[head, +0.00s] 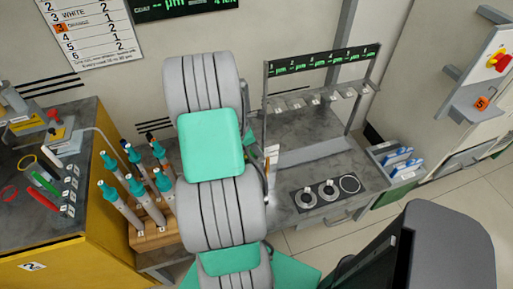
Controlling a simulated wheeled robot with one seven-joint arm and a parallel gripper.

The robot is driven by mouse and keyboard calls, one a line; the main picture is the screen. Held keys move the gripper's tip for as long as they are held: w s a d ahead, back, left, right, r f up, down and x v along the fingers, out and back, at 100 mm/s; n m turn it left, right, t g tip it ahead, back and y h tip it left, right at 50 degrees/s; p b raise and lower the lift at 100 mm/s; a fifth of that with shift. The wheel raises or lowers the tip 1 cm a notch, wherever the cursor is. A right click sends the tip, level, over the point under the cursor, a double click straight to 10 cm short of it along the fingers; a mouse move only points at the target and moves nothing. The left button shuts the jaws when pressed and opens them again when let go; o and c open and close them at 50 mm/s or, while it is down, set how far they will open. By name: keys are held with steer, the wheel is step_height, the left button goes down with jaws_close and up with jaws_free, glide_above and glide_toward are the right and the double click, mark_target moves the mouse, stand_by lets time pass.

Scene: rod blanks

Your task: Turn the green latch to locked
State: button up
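I cannot make out the green latch for certain. A small green piece (248,141) shows just right of my arm's upper part, partly hidden by the arm; I cannot tell whether it is the latch or part of my arm. A green bar-shaped piece (44,183) lies among coloured pieces on the left bench; its kind is also unclear. My arm's grey and teal links fill the middle of the picture and hide what is behind them. My gripper's fingers are not visible.
A wooden rack (153,234) holds several teal-capped rods beside the yellow-fronted bench (110,262). Right of my arm, the grey workbench (335,180) has a black panel with round fixtures (327,193) and a frame with a green-lettered display (321,60). Blue-and-white items (398,163) stand farther right.

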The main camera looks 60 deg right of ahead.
steer(key=shift+s+f, duration=0.1)
steer(key=shift+f, duration=0.2)
steer(key=shift+c, duration=0.3)
jaws_close()
